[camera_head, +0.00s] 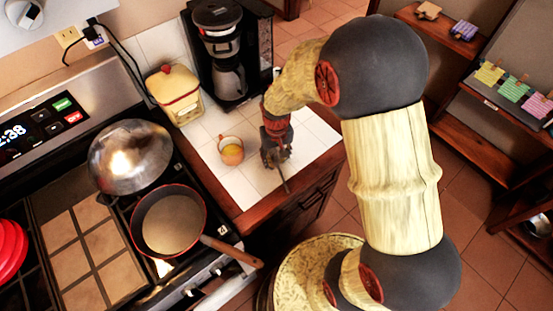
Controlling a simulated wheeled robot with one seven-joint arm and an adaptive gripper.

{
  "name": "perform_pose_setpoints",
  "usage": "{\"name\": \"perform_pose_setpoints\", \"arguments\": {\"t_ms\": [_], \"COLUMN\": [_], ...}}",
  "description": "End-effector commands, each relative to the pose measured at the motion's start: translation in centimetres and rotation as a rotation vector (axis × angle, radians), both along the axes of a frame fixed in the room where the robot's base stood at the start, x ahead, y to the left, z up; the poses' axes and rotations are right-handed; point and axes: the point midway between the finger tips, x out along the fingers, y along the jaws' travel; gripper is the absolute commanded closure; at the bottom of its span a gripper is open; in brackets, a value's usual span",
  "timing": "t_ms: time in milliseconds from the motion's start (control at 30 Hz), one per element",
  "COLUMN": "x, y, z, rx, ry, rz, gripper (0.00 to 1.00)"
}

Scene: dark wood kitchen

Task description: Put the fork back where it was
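My gripper (275,158) points down over the white tiled counter (306,149), near its front edge and right of an orange cup (231,150). A thin dark strip that looks like the fork (284,181) runs from below the fingers toward the counter's wooden edge. Its other end is hidden by my gripper. The fingers are small and dark here, so I cannot tell whether they are closed on it, or whether it touches the counter.
A coffee maker (231,50) and a lidded canister (176,94) stand at the back of the counter. On the stove at left are a pan (168,221), its handle jutting past the front, and a domed metal lid (130,156). Shelves (470,128) stand at right.

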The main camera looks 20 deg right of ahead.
Motion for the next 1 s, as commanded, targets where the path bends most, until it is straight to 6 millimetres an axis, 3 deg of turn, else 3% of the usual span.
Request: {"name": "perform_pose_setpoints", "arguments": {"t_ms": [267, 700, 1000], "x": [0.0, 0.1, 0.0], "y": [0.0, 0.0, 0.0], "z": [1.0, 9.3, 11.9], "rx": [0.0, 0.0, 0.0], "ry": [0.001, -0.002, 0.0], "rz": [0.0, 0.0, 0.0], "gripper": [0.61, 0.61, 0.61]}}
